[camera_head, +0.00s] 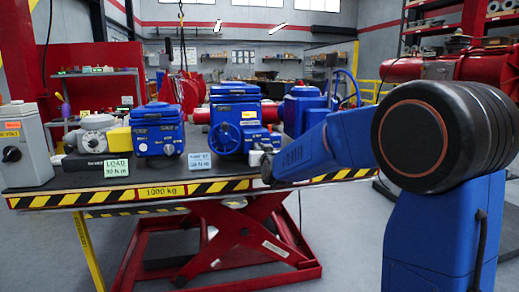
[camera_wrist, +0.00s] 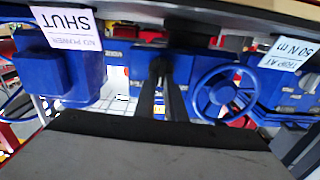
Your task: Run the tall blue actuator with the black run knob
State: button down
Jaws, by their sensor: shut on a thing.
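The tall blue actuator (camera_head: 236,97) stands mid-bench in the head view, with a blue handwheel (camera_head: 226,137) on its front. The wrist view is upside down and shows the handwheel (camera_wrist: 225,94) right of my fingers. My gripper (camera_wrist: 160,72) reaches the blue front beside the wheel, its two dark fingers shut on a small black knob (camera_wrist: 160,65). The fingers cover much of the knob, so its turn cannot be read. In the head view my gripper (camera_head: 267,170) is at the actuator's lower right, and the knob is hidden.
A shorter blue actuator (camera_head: 157,137) stands to the left, and another (camera_head: 301,110) to the right, behind my arm. Cards reading LOAD (camera_head: 116,168), TRIP AT 50 N m (camera_head: 199,161) and SHUT, NO POWER (camera_wrist: 70,27) stand near the bench's front. A grey box (camera_head: 25,145) is far left.

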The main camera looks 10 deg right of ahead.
jog(key=m, duration=0.4)
jog(key=shift+d, duration=0.25)
jog(key=shift+d+f+m, duration=0.1)
jog(key=shift+m, duration=1.05)
jog(key=shift+d+f+m, duration=0.1)
jog(key=shift+m, duration=1.05)
jog(key=c, duration=1.8)
grip_release()
jog(key=s, duration=1.7)
jog(key=shift+s, duration=0.2)
